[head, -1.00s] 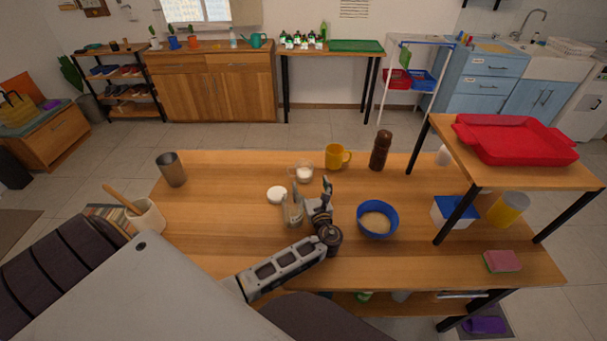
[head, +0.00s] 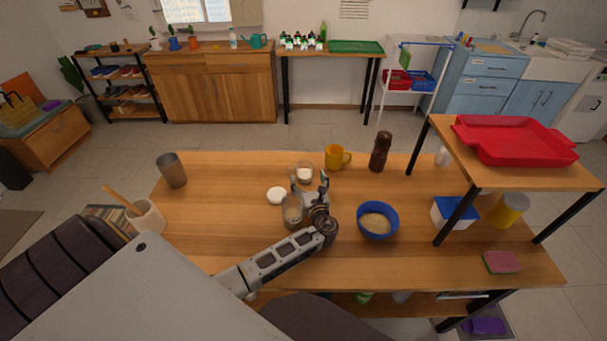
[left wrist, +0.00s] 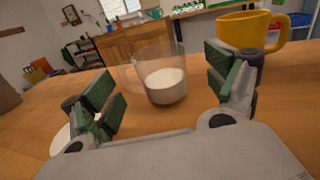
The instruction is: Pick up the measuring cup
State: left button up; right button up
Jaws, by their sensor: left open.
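A clear glass cup with a handle and white contents (head: 305,174), which I take to be the measuring cup, stands upright on the wooden table. In the left wrist view this cup (left wrist: 163,85) is straight ahead, between the two finger lines and a little beyond the tips. My left gripper (head: 309,184) is open and empty, just on the near side of the cup. Its green-padded fingers (left wrist: 166,82) are spread. I cannot tell whether they touch the glass. My right gripper is out of view.
A glass jar with tan contents (head: 291,212) stands close beside my left gripper. A white lid (head: 277,196) lies left of it. A yellow mug (head: 336,157), a brown pepper mill (head: 380,152) and a blue bowl (head: 377,220) stand nearby. The table's left middle is clear.

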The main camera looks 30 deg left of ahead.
aim_at(306, 174)
pick_arm(q)
jog(key=shift+x, duration=1.95)
jog(key=c, duration=1.2)
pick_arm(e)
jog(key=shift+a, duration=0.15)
pick_arm(q)
jog(key=shift+r, duration=0.25)
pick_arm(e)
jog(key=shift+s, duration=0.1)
pick_arm(q)
jog(key=shift+r, duration=1.6)
jog(key=shift+r+p, duration=0.6)
jog(key=shift+r, duration=2.5)
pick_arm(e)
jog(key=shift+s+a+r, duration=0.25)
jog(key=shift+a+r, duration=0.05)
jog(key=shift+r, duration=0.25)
